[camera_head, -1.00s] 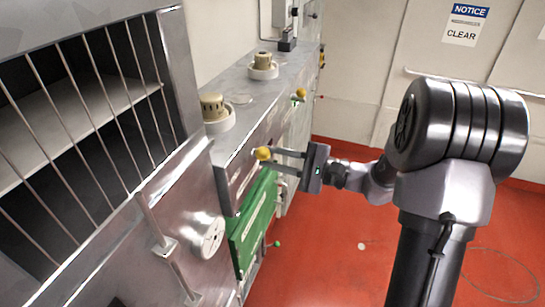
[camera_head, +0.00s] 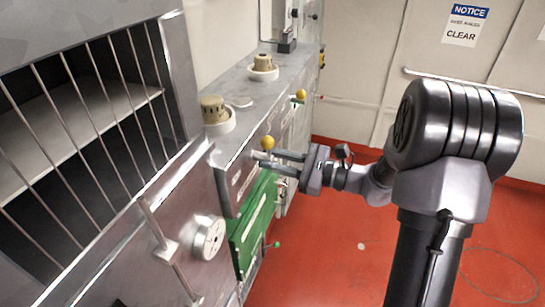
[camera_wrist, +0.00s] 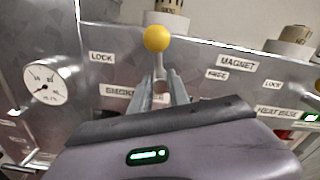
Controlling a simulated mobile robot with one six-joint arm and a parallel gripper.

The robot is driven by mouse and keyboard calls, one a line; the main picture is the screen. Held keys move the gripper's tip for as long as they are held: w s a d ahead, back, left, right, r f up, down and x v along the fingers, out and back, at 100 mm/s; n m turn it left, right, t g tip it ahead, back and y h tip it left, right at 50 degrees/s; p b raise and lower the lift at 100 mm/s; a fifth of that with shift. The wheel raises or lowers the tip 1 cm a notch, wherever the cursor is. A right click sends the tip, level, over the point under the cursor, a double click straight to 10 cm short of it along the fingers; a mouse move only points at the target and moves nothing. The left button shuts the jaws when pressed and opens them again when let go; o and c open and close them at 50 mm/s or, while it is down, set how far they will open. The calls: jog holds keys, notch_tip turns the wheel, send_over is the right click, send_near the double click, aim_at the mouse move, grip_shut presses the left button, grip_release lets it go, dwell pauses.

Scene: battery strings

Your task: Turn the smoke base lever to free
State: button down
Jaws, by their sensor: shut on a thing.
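The smoke base lever is a short pale rod with a yellow ball knob (camera_head: 267,142) on the front of the grey bench. In the wrist view its knob (camera_wrist: 157,38) stands above my fingers, between a LOCK label (camera_wrist: 101,57) on the left and a FREE label (camera_wrist: 217,75) on the right. My gripper (camera_head: 264,161) reaches in from the right, its fingers shut on the lever's rod below the knob. In the wrist view my fingers (camera_wrist: 161,84) close around the rod and hide its lower end. A partly covered SMOKE label (camera_wrist: 118,92) lies beside them.
A second yellow-knobbed lever (camera_head: 301,95) sits farther along the bench front. Two beige detectors on white bases (camera_head: 219,124) (camera_head: 263,73) stand on top. A green panel (camera_head: 254,222) lies below the lever, a barred cabinet at left. The red floor (camera_head: 335,255) is open.

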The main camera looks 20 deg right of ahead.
jog(key=m+p, duration=0.3)
jog(key=m, duration=0.3)
jog(key=shift+r, duration=0.15)
jog(key=m+p, duration=0.2)
jog(key=m, duration=0.2)
jog(key=shift+m+p, duration=0.3)
jog(key=shift+p, duration=0.05)
jog(key=shift+m, duration=0.4)
dwell(0.4)
jog(key=c, duration=1.3)
grip_release()
jog(key=shift+o, duration=0.2)
